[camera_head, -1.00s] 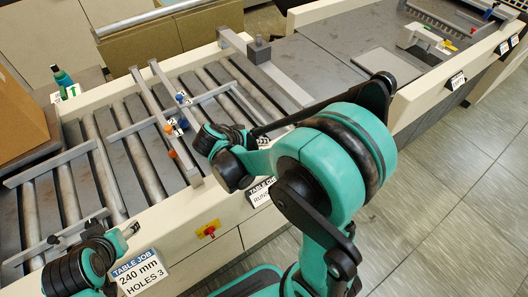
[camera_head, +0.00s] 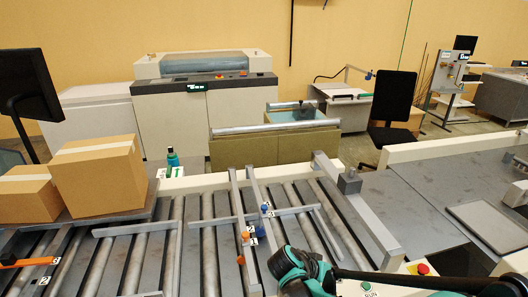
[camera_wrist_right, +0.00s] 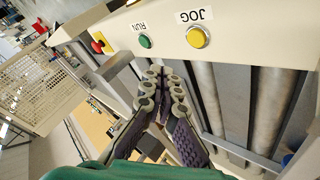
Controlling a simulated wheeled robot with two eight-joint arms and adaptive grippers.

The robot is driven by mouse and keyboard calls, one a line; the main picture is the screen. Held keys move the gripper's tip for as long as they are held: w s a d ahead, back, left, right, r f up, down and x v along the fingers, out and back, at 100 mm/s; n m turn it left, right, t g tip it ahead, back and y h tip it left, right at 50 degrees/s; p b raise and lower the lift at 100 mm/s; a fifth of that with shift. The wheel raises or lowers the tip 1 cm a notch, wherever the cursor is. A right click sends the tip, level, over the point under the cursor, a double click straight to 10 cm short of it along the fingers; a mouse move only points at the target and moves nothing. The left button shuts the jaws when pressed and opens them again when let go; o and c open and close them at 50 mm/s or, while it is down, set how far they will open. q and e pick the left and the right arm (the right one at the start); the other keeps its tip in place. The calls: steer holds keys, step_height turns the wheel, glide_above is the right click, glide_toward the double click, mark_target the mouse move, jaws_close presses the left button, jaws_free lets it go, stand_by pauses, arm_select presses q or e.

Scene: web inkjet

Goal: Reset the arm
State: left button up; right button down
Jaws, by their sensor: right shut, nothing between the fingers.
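In the wrist view my right gripper (camera_wrist_right: 163,85) is shut and empty. Its dark padded fingers point at the cream side panel of the roller table, just below a green RUN button (camera_wrist_right: 145,42) and a yellow JOG button (camera_wrist_right: 197,38). I cannot tell whether the tips touch the panel. In the head view the teal and black end of my right arm (camera_head: 300,270) shows at the bottom, over the near edge of the roller table (camera_head: 200,240). Its fingertips are hidden there. My left gripper is out of view.
Cardboard boxes (camera_head: 98,178) and a green bottle (camera_head: 172,160) stand at the left of the rollers. A metal rail (camera_head: 360,215) crosses them. A red button (camera_head: 423,268) is at the near right. A black chair (camera_head: 396,105) and a printer (camera_head: 205,100) stand behind.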

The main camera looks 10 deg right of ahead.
steer(key=s+a+r+n+t+y+b, duration=0.1)
steer(key=s+a+r+n+t+y, duration=0.3)
steer(key=s+a+y, duration=0.4)
steer(key=shift+s+a+r+n+t+y+b, duration=0.15)
steer(key=shift+s+a+n+t+y+b, duration=0.15)
steer(key=shift+s+a+n, duration=0.85)
steer(key=shift+s+d+m, duration=0.25)
steer(key=shift+d+m, duration=0.05)
steer(key=shift+m, duration=0.05)
stand_by(0.9)
